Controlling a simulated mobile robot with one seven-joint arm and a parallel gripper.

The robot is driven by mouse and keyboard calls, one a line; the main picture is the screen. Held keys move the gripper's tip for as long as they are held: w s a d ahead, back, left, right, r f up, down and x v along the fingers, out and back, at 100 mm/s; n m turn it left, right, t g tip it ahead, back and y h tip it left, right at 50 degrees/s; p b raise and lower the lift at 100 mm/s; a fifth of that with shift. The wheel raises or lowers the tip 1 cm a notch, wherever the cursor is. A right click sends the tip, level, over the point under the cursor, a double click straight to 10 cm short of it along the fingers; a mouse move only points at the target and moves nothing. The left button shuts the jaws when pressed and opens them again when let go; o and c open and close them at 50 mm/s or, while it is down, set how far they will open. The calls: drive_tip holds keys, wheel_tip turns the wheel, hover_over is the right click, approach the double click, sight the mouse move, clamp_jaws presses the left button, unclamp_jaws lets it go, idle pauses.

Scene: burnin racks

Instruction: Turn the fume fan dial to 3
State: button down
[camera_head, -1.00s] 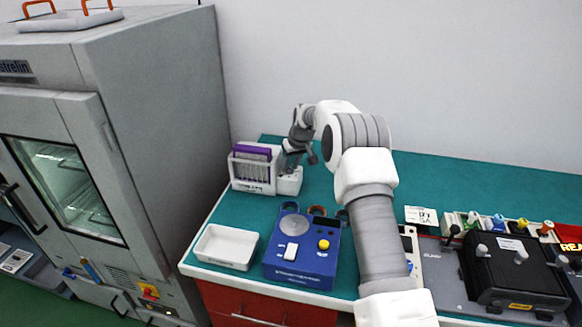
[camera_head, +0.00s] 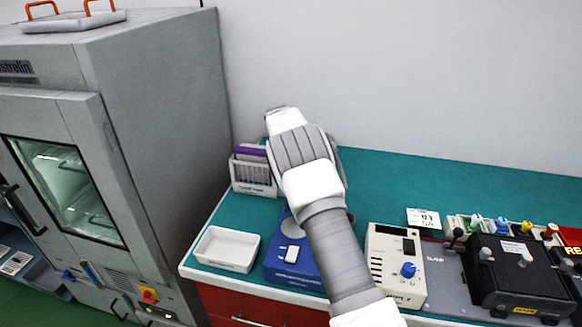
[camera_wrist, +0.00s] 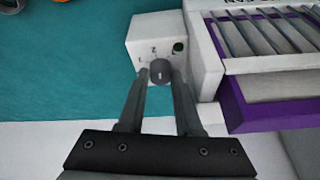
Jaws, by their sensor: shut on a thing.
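The fume fan dial (camera_wrist: 160,72) is a dark grey round knob with a pale pointer mark on the face of a small white box (camera_wrist: 142,32). A "2" is printed near the knob, with fainter marks beside it that I cannot read surely. A dark green round spot sits at the box's upper right. My gripper (camera_wrist: 160,80) has one finger on each side of the knob and is shut on it. Which number the pointer meets is not clear. In the head view my arm hides the box, the dial and the gripper.
A white rack (camera_head: 252,188) with purple-edged cards stands right beside the box. A white tray (camera_head: 227,248), a blue box (camera_head: 285,268), a cream box with a blue knob (camera_head: 408,270) and a black device (camera_head: 515,270) line the front. A grey oven (camera_head: 165,130) stands left. The back right bench is clear.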

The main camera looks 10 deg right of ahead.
drive_tip(key=shift+m, duration=0.5)
drive_tip(key=c, duration=0.6)
unclamp_jaws()
drive_tip(key=shift+a, duration=0.1)
drive_tip(key=shift+r, duration=0.15)
